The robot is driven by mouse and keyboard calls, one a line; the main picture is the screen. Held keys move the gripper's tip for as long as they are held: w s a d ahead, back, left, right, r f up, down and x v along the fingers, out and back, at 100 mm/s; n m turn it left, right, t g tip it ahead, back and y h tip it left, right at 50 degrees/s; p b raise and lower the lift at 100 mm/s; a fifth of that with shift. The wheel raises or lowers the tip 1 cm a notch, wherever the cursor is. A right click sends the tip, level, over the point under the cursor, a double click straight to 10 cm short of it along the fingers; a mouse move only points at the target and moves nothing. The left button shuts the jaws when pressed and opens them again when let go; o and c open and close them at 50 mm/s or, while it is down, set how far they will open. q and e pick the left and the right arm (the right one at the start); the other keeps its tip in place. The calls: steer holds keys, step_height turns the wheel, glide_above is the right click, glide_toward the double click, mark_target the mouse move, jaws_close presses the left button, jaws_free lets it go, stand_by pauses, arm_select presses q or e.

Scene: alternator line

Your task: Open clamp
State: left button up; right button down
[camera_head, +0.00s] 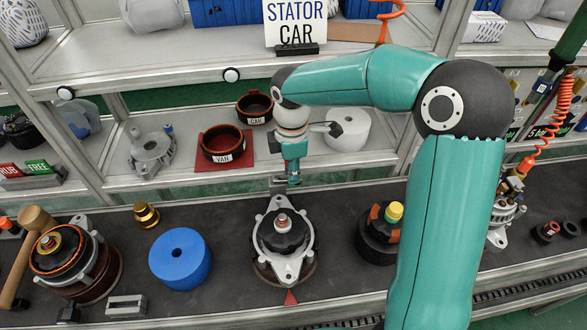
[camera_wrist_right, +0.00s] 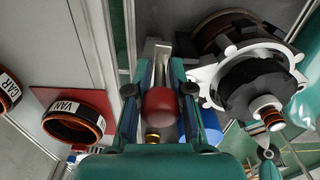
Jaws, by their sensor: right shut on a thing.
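My right gripper (camera_head: 287,181) reaches down just behind the alternator housing (camera_head: 268,238) in the head view. In the right wrist view its two fingers (camera_wrist_right: 160,103) are shut on a dark red rounded knob (camera_wrist_right: 160,105). A grey metal bar (camera_wrist_right: 154,62), seemingly the clamp's lever, extends beyond the knob. In the head view the gripper hides the knob and most of the clamp, so its exact position is unclear. The alternator housing, with its black centre and coppery shaft, sits on a round base; it also shows in the right wrist view (camera_wrist_right: 203,74). My left gripper is out of view.
A blue cylinder (camera_head: 180,258) and a brass part (camera_head: 146,214) stand left of the alternator. A wooden mallet (camera_head: 30,250) lies farther left. A black part with a yellow top (camera_head: 394,212) is at right, near my arm. The VAN ring (camera_head: 222,142) sits on the shelf behind.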

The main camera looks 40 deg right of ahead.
steer(key=shift+w+r, duration=0.1)
steer(key=shift+r, duration=0.1)
steer(key=c, duration=1.4)
jaws_free()
steer(key=shift+o, duration=1)
steer(key=shift+a, duration=0.15)
steer(key=shift+f, duration=0.1)
step_height(320, 180, up, 12)
